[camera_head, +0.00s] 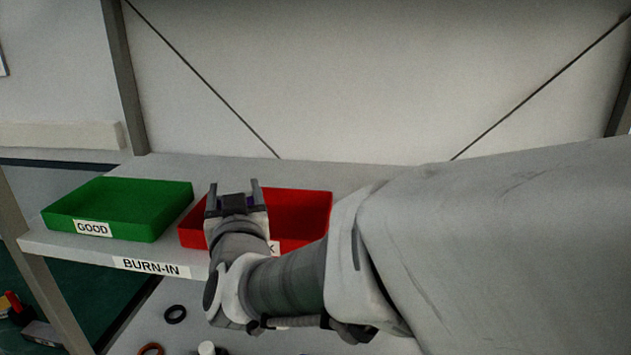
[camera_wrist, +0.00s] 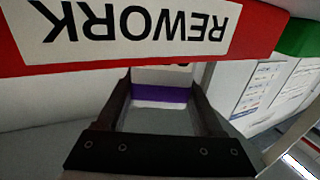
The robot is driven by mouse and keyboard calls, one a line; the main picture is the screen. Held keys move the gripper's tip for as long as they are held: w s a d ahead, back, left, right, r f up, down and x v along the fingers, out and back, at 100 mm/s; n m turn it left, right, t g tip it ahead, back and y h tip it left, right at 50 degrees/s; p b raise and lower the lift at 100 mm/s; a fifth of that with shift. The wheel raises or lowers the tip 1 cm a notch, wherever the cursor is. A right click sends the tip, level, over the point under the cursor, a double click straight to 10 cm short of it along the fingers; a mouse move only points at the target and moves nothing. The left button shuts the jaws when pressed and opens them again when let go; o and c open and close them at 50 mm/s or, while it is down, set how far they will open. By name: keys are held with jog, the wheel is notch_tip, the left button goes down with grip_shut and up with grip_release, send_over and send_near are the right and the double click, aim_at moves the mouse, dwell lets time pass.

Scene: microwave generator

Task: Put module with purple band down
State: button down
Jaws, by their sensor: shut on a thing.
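My gripper (camera_head: 233,190) is shut on the module with the purple band (camera_wrist: 160,95). In the wrist view the module is grey and white with a purple band across it, between the two fingers. In the head view only a dark end and a bit of purple show between the fingers. The gripper overlaps the left part of the red bin (camera_head: 303,210) in the head view. In the wrist view the bin's front wall with an upside-down REWORK label (camera_wrist: 140,25) is close to the fingertips. I cannot tell the module's height relative to the rim.
A green bin (camera_head: 120,205) labelled GOOD stands left of the red bin on a shelf (camera_head: 60,245) marked BURN-IN. A black ring (camera_head: 175,314), an orange ring (camera_head: 151,349) and a white item (camera_head: 206,348) lie lower down. My arm hides the shelf's right side.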

jog(key=shift+f+b, duration=0.3)
jog(key=shift+b, duration=0.05)
jog(key=shift+c, duration=0.2)
grip_release()
jog(key=shift+r, duration=0.1)
jog(key=shift+r+p, duration=0.25)
jog(key=shift+p, duration=0.15)
jog(key=v, duration=1.2)
jog(key=shift+b, duration=0.4)
jog(key=shift+s, duration=0.1)
